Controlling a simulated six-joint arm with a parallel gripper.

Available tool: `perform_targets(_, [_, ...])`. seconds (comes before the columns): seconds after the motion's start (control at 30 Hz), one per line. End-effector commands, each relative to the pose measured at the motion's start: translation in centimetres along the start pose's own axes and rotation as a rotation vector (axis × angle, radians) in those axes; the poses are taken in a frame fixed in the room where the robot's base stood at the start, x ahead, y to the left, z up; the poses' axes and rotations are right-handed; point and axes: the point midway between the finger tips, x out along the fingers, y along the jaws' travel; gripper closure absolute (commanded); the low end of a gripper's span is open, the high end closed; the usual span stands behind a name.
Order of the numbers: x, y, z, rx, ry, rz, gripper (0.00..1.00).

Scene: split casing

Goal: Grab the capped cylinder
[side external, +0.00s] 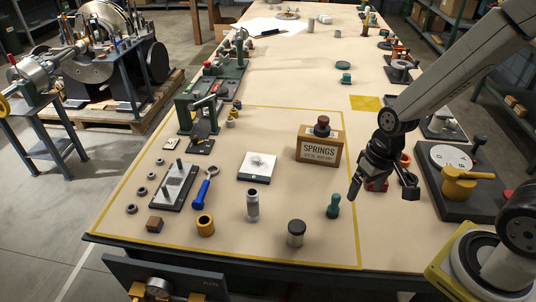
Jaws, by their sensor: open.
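The capped cylinder (296,234), a short pale metal can with a black cap, stands upright near the front edge of the work table. My gripper (382,193) is open, with its fingers pointing down, to the right of the cylinder and farther back. It is apart from the cylinder. A red object (377,186) shows between and behind the fingers; I cannot tell its exact shape or whether it touches them.
A green knobbed piece (333,207) stands between cylinder and gripper. A taller grey cylinder (252,206) and an orange ring-like part (205,225) stand to the left. The SPRINGS box (319,151) is behind. A dark fixture (468,185) with a yellow handle is at right.

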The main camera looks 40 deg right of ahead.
Motion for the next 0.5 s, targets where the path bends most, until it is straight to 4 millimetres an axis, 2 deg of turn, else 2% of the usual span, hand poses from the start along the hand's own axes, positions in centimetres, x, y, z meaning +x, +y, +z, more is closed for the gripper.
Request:
perform_targets(0.3, [3.9, -1.5, 2.9, 0.416, -0.325, -0.167, 0.0])
perform_targets(0.5, [5.6, -3.4, 3.4, 0.687, -0.502, -0.307, 0.0])
